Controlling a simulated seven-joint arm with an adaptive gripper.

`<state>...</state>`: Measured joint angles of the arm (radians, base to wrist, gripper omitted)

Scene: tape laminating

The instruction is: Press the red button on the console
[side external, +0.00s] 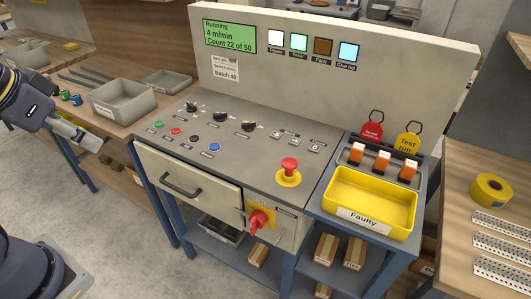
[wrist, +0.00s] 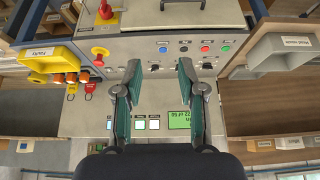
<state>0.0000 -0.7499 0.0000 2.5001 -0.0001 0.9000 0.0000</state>
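The console (side external: 250,160) has a sloped grey top with a row of small buttons near its front-left edge. A small red button (side external: 175,131) sits between a green and a black one; it also shows in the wrist view (wrist: 205,48), beyond the fingertips. A larger red mushroom button (side external: 289,166) stands on a yellow base at the right of the console top; the wrist view shows it at left (wrist: 98,54). My gripper (side external: 94,143) is left of the console, apart from it. In the wrist view my gripper (wrist: 159,70) is open and empty, its fingers spread.
Black knobs (side external: 219,116) stand behind the buttons. A red rotary switch (side external: 259,219) and drawer handle (side external: 181,186) project from the front. A yellow tray (side external: 370,203) is at right, a grey bin (side external: 123,101) at left. The upright panel (side external: 330,75) rises behind.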

